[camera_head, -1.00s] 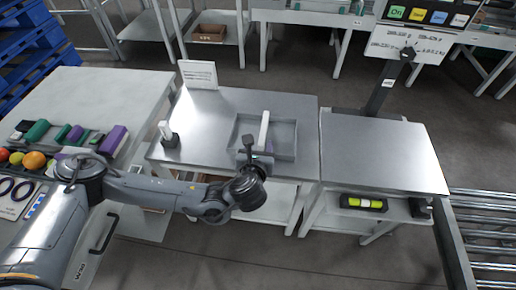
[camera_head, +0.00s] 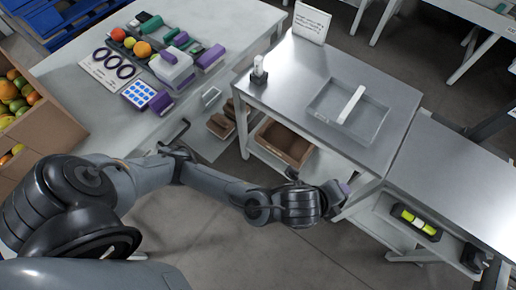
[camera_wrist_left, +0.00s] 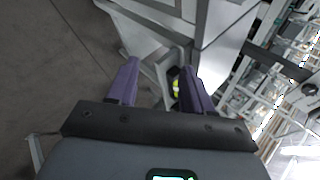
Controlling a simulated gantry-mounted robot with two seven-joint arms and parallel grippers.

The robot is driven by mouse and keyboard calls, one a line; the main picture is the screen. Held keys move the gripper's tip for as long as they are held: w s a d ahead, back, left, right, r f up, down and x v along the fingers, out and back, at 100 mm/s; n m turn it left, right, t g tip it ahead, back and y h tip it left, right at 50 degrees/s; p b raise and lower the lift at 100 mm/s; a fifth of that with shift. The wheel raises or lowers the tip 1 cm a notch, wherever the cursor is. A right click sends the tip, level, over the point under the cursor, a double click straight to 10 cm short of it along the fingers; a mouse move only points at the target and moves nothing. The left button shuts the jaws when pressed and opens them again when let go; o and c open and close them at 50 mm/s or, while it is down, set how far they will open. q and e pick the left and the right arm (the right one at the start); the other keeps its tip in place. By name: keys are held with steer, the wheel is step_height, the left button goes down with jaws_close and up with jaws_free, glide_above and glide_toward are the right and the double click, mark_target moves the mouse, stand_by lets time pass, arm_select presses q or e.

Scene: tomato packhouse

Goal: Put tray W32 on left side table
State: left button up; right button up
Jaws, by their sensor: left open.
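A shallow grey tray (camera_head: 316,112) with a white bar handle (camera_head: 351,104) lies on the steel middle table (camera_head: 290,75). I cannot read a W32 mark on it. My left gripper (camera_head: 345,188) is at the front edge of the steel table, apart from the tray. In the left wrist view its two purple fingers (camera_wrist_left: 158,88) are spread with nothing between them. The tray cannot be made out in that view. My right gripper is not in view.
A small upright device (camera_head: 259,72) and a white sign card (camera_head: 311,22) stand on the steel table. A brown box (camera_head: 284,142) sits on the shelf below. Another steel table (camera_head: 455,180) adjoins at right. A fruit crate (camera_head: 45,125) is at far left.

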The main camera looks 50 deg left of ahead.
arm_select(q)
steer(key=s+a+f+n+g+y, duration=0.1)
steer(key=s+a+f+n+g, duration=0.1)
steer(key=s+a+f+n, duration=0.3)
steer(key=s+a+f+n+g, duration=0.2)
steer(key=s+a+f+n, duration=0.3)
steer(key=s+a+n, duration=0.5)
steer(key=a+n, duration=0.3)
steer(key=shift+s+g+y, duration=0.25)
steer(key=shift+g+y, duration=0.15)
step_height(320, 180, up, 56)
steer(key=p, duration=5.6)
steer(key=shift+o, duration=0.4)
